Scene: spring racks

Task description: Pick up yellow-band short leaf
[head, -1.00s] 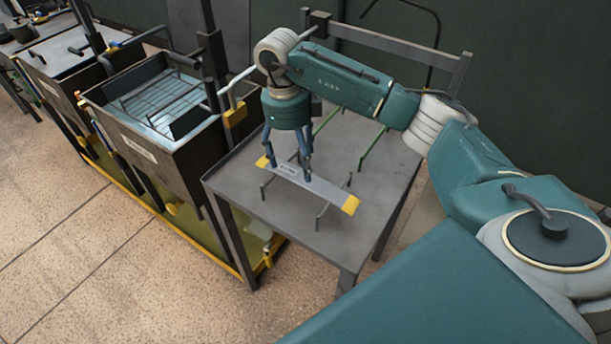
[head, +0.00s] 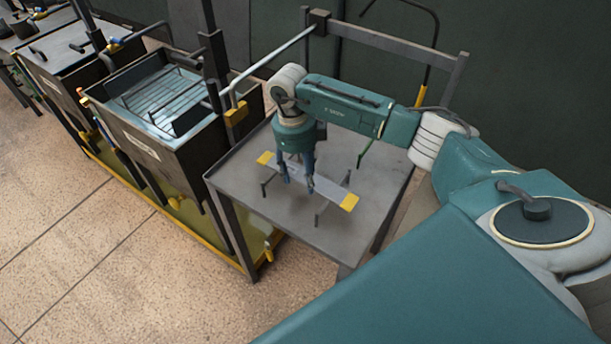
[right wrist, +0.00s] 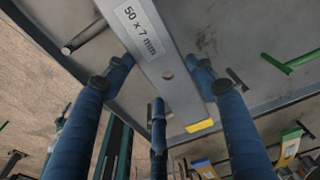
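The yellow-band short leaf (head: 327,190) is a flat grey bar with yellow ends. It lies across small upright supports on the grey table. My right gripper (head: 298,186) points down over the middle of the leaf. In the right wrist view its blue fingers (right wrist: 160,65) stand on both sides of the bar, close to its edges. They look open; I cannot tell whether they touch it. My left gripper is not in view.
The grey table (head: 345,232) has a rail at its back and green rods at the back right. A dark tank with a wire rack (head: 165,100) stands left of it, above a yellow tray. Another tank stands farther left. Tiled floor is clear in front.

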